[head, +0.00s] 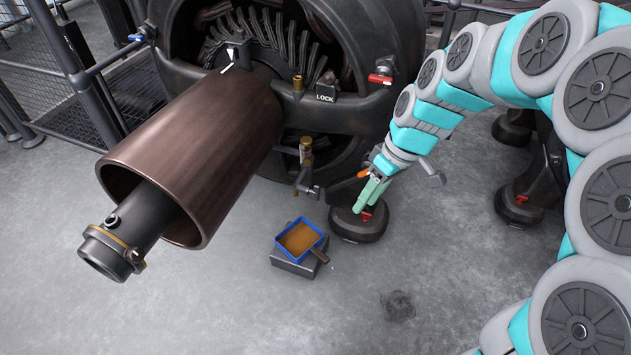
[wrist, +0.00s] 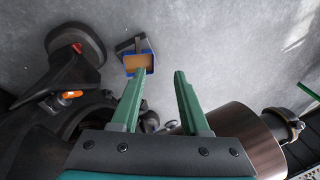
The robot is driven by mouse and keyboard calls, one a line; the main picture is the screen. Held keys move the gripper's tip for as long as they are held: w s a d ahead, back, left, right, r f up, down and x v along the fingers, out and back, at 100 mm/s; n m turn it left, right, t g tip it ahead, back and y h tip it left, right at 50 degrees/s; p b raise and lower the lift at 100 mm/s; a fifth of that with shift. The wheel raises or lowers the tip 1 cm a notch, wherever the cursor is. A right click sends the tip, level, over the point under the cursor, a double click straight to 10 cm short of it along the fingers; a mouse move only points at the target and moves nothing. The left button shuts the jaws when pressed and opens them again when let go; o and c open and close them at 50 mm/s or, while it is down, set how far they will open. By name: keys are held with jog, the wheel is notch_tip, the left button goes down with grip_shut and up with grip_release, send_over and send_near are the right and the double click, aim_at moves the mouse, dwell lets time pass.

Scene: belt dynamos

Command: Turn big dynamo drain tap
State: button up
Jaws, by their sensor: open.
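The big dynamo (head: 400,40) is a large dark round machine at the top middle of the head view. The drain tap (head: 305,180), a small dark and brass fitting, hangs low on its front, above a blue-rimmed tray. My gripper (head: 366,200), with green fingers, is to the right of the tap and apart from it, low over a dark foot. In the wrist view my gripper (wrist: 161,72) is open, with nothing between its fingertips. Small dark metal parts show between the finger bases there, but I cannot tell whether they are the tap.
The blue tray (head: 319,240) with brown contents sits on a grey block; it also shows in the wrist view (wrist: 127,65). A brown drum (head: 200,145) with a shaft juts toward the camera at left. A foot (head: 350,230) has a red tab.

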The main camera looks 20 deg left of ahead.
aim_at(317, 191)
jog(key=w+a+f+n+y+p, duration=0.1)
jog(key=w+a+f+n+p, duration=0.35)
jog(key=w+a, duration=0.6)
jog(key=shift+n, duration=0.35)
jog(key=x, duration=0.6)
jog(key=b+x, duration=0.1)
jog(key=x, duration=0.2)
jog(key=shift+w+f, duration=0.2)
jog(key=shift+f, duration=0.1)
jog(key=shift+c, duration=0.2)
grip_shut()
